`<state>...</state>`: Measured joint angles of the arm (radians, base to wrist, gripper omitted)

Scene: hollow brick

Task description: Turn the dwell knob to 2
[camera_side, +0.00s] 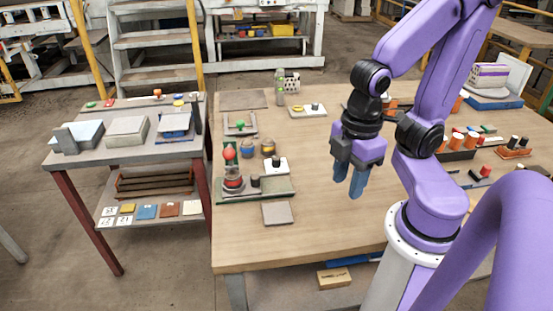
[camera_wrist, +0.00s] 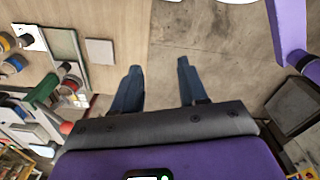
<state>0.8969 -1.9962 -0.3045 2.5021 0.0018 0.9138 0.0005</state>
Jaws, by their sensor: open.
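No label for a dwell knob is readable, so I cannot tell which control it is. Candidates in the side view are a black knob on a white block (camera_side: 276,165), a dark knob (camera_side: 255,181) on the grey-green panel (camera_side: 284,189), and a white plate (camera_side: 301,112) with yellow and black parts at the back. The panel also shows at the left of the wrist view (camera_wrist: 66,46). My gripper (camera_side: 349,184) is open and empty, pointing down above the table, right of the panel and apart from it. Its blue fingers show spread in the wrist view (camera_wrist: 158,68).
A red ball-topped lever (camera_side: 229,153) stands on the panel's left. A loose grey square plate (camera_side: 277,213) lies in front. Several orange-topped cylinders (camera_side: 457,140) stand at the right. The wooden table (camera_side: 295,245) is clear in front; a side bench (camera_side: 95,160) stands left.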

